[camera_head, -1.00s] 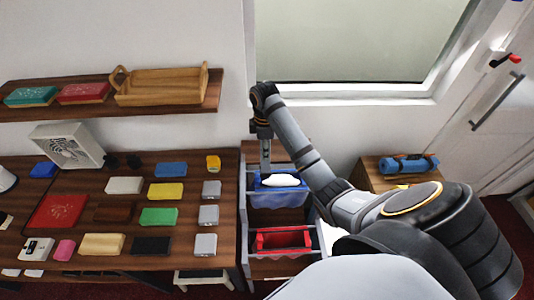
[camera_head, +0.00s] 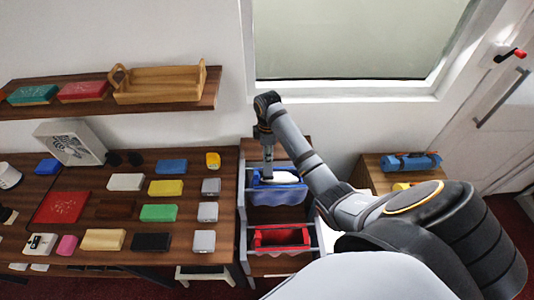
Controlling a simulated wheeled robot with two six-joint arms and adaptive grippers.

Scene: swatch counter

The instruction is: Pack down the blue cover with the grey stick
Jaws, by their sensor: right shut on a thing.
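The blue cover (camera_head: 283,196) hangs in the upper part of a grey rack (camera_head: 242,205), with a white rounded thing (camera_head: 285,177) in its middle. My right gripper (camera_head: 266,140) is above the cover's left side, pointing down. It is shut on the grey stick (camera_head: 268,162), which stands upright. The stick's lower end reaches down at the cover beside the white thing; whether it touches is too small to tell. My left gripper is not in view.
A red tray (camera_head: 281,238) sits in the rack's front part. The table (camera_head: 85,178) at left holds several coloured blocks. A shelf (camera_head: 150,105) carries a wooden tray (camera_head: 158,85). A side cabinet (camera_head: 372,174) with a blue roll (camera_head: 411,162) stands right.

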